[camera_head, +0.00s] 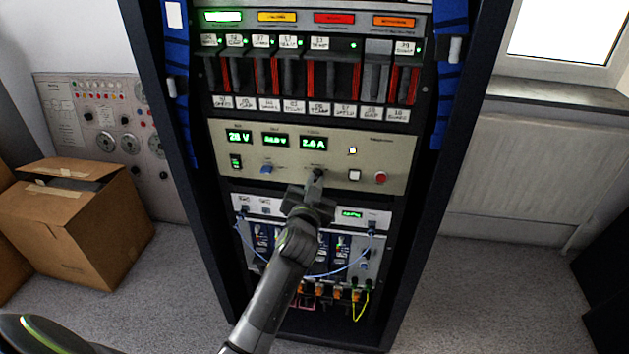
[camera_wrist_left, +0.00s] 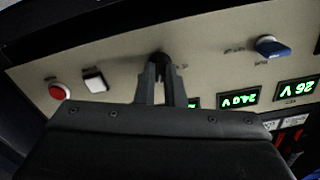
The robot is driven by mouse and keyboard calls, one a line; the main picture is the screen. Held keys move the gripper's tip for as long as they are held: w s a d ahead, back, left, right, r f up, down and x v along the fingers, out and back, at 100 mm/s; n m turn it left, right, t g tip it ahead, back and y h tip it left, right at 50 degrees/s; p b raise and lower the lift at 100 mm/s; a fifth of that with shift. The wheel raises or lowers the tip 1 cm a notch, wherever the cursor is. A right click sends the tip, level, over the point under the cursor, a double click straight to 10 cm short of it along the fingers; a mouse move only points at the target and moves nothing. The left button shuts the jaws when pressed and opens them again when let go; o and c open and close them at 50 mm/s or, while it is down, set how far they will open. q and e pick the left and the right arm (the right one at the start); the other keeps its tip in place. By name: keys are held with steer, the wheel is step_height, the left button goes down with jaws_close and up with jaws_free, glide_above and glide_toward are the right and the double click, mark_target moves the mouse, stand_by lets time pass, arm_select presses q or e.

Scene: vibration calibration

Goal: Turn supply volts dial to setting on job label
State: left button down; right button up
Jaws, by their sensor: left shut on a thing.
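The beige power supply panel (camera_head: 225,150) sits mid-rack with green displays; the left one seems to read 28 V, the right one 2.6 A. My left gripper (camera_head: 316,178) reaches up to the panel. It is shut on a dark dial (camera_wrist_left: 160,56) below the right display, and the fingers hide much of it. A blue knob (camera_head: 267,169) is left of it in the head view and also shows in the upside-down wrist view (camera_wrist_left: 272,47). Small print on the panel is unreadable, so I cannot tell the dial's setting. My right gripper is not in view.
A white push button (camera_head: 354,175) and a red button (camera_head: 380,178) are right of the dial. Labelled modules (camera_head: 310,80) fill the rack above; cabled units (camera_head: 265,240) lie below, close to my arm. A cardboard box (camera_head: 70,220) stands left.

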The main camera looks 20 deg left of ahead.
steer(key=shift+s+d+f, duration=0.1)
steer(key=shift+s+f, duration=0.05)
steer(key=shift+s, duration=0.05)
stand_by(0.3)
arm_select(q)
steer(key=c, duration=1.5)
jaws_free()
steer(key=shift+s, duration=0.1)
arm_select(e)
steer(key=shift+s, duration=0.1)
